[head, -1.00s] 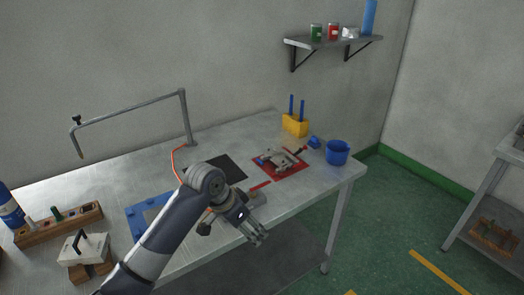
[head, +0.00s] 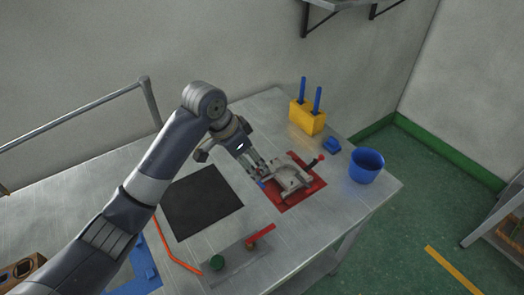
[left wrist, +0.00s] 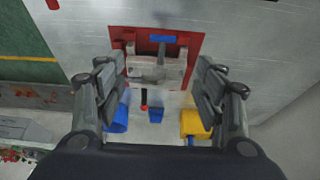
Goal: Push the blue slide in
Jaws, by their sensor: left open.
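The blue slide (left wrist: 162,38) shows as a small blue bar at one end of the grey metal fixture (left wrist: 155,68), at the top in the left wrist view. In the head view the fixture (head: 290,180) sits on a red mat (head: 287,205), and a bit of blue (head: 262,184) shows at its left end, partly hidden by my gripper. My left gripper (head: 262,171) is open and hovers at the fixture's left end. In the left wrist view its two fingers (left wrist: 160,72) are spread on either side of the fixture, with nothing between them held. My right gripper is out of view.
A blue cup (head: 366,166), a small blue block (head: 332,145) and a yellow holder with blue rods (head: 307,117) stand beyond the mat. A red-handled lever (head: 318,160) sticks out from the fixture. A black mat (head: 201,203) and a metal plate with a red handle (head: 238,264) lie nearer.

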